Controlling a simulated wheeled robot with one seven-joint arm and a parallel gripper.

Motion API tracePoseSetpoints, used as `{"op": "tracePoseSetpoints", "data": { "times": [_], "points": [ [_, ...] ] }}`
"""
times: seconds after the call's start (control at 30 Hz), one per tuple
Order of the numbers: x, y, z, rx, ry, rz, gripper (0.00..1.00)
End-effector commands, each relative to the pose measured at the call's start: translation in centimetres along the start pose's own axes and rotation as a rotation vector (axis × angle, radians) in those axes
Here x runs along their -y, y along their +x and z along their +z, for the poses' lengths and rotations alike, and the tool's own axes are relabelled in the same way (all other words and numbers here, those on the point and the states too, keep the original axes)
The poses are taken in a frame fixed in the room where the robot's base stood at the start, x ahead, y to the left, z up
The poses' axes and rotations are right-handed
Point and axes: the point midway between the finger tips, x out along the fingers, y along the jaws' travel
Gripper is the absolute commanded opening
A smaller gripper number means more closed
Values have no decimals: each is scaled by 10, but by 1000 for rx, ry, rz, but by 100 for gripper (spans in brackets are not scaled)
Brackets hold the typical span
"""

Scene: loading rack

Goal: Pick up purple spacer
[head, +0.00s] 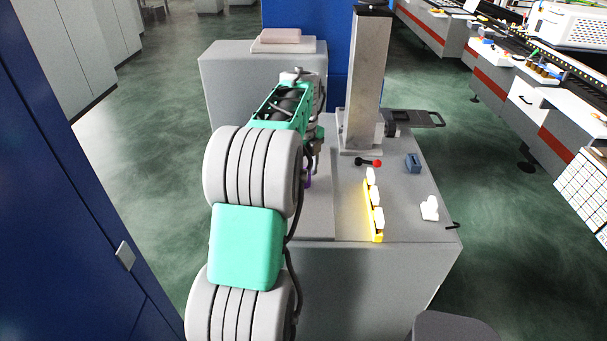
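A small purple thing, likely the purple spacer (308,179), shows beside my arm on the left part of the grey bench top. Most of it is hidden behind my arm. My gripper (314,164) points down just above and beside it. The fingers are small and partly hidden, so I cannot tell whether they touch the purple thing or whether they are open or shut.
The grey bench (345,270) carries a tall grey column (367,85) at the back. To its front right are a yellow strip (373,222) with white pieces, a red-tipped lever (368,162), a blue block (413,162) and a white part (430,208). A blue cabinet (60,190) stands left.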

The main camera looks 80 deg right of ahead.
Motion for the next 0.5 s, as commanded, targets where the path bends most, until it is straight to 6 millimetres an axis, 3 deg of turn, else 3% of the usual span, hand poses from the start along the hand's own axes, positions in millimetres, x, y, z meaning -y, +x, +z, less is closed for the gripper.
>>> {"op": "tracePoseSetpoints", "data": {
  "times": [0.27,0.5],
  "points": [
    [0,8,0,1,-1,-1,62],
    [0,8,0,1,-2,-1,43]
  ]
}}
